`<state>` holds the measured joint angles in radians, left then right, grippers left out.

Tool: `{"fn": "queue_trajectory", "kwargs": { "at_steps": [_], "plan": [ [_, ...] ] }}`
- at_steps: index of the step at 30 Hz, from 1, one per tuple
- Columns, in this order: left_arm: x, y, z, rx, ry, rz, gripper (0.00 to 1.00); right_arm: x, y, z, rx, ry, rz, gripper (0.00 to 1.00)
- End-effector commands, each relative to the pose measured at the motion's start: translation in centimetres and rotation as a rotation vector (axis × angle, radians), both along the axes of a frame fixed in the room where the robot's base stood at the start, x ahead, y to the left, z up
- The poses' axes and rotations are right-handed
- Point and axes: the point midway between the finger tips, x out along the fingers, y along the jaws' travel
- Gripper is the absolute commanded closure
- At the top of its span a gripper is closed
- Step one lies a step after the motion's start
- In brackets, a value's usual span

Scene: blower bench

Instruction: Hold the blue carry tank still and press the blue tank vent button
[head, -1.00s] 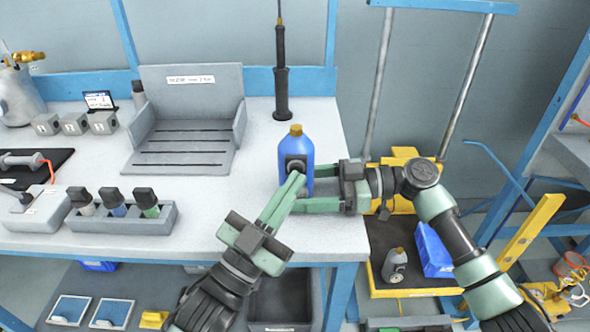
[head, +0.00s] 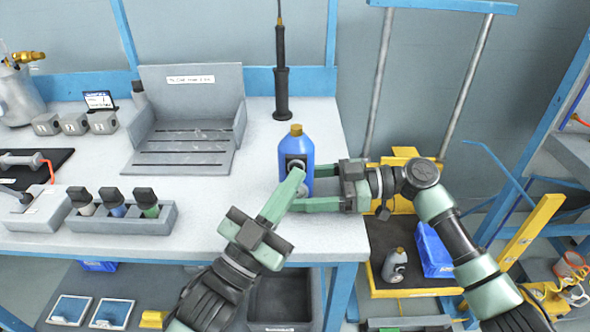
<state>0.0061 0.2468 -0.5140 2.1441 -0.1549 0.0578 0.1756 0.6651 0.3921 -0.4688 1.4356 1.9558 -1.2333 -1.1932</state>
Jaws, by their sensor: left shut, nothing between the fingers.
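The blue carry tank (head: 304,144) stands upright near the right end of the bench, with a brass-coloured cap on top. A dark round fitting with a pale centre shows on its front; I cannot tell how far the vent button is pressed. My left gripper (head: 297,176) is shut and empty, its fingertips at the tank's front just below the fitting. They hide part of the tank's lower front. My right gripper (head: 308,192) comes in from the right with its fingers on either side of the tank's lower body, apparently closed on it; the contact is partly hidden.
A grey slotted rack (head: 187,128) stands behind left. A grey holder (head: 122,218) with several capped bottles sits at the front left. A black upright rod (head: 281,85) stands behind the tank. The bench is clear between rack and tank.

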Motion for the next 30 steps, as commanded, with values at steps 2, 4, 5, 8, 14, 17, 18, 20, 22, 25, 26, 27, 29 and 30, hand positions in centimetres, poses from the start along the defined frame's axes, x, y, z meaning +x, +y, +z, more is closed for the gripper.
{"fn": "queue_trajectory", "kwargs": {
  "at_steps": [2, 4, 5, 8, 14, 17, 18, 20, 22, 25, 26, 27, 29, 30],
  "plan": [
    [0.0, 0.0, -0.1, 0.001, 0.002, 0.001, 1.00, -0.1, 0.1, -0.1, -0.002, -0.001, 0.004, 0.51],
    [-0.3, 0.0, -0.1, 0.000, 0.003, 0.001, 1.00, -0.1, 0.1, -0.1, -0.002, 0.000, 0.005, 0.51],
    [-0.4, 0.0, -0.1, 0.000, 0.003, 0.001, 1.00, -0.1, 0.1, -0.1, -0.002, 0.000, 0.005, 0.51],
    [-0.8, 0.0, -0.1, 0.000, 0.002, 0.001, 1.00, -0.1, 0.1, -0.1, -0.001, 0.001, 0.005, 0.51],
    [-0.9, 0.0, -0.1, 0.001, 0.001, 0.000, 1.00, -0.1, 0.1, -0.1, -0.001, 0.001, 0.005, 0.51],
    [-1.0, 0.0, -0.1, 0.001, 0.002, 0.000, 1.00, -0.1, 0.1, -0.1, -0.001, 0.000, 0.004, 0.51],
    [-1.2, 0.0, -0.1, 0.000, 0.002, 0.000, 1.00, -0.1, 0.1, -0.1, -0.001, 0.001, 0.004, 0.51],
    [-1.7, 0.0, -0.2, 0.001, 0.003, 0.000, 1.00, -0.1, 0.1, -0.1, -0.001, 0.001, 0.004, 0.51],
    [-2.4, 0.0, -0.2, 0.000, 0.003, -0.001, 1.00, -0.1, 0.1, -0.1, -0.001, 0.001, 0.004, 0.51],
    [-3.4, 0.0, -0.1, -0.001, 0.003, -0.001, 1.00, -0.1, 0.1, -0.1, -0.001, 0.001, 0.004, 0.51],
    [-3.7, 0.0, -0.2, -0.001, 0.004, -0.001, 1.00, -0.1, 0.1, -0.1, -0.001, 0.001, 0.004, 0.51],
    [-4.1, 0.0, -0.1, -0.001, 0.004, -0.001, 1.00, -0.1, 0.1, -0.1, -0.001, 0.001, 0.004, 0.51],
    [-4.7, 0.0, -0.2, 0.000, 0.004, 0.000, 1.00, -0.1, 0.1, -0.1, -0.001, 0.001, 0.004, 0.51],
    [-5.1, 0.0, -0.2, 0.001, 0.003, 0.000, 1.00, -0.1, 0.1, -0.1, -0.001, 0.001, 0.004, 0.51]
  ]
}}
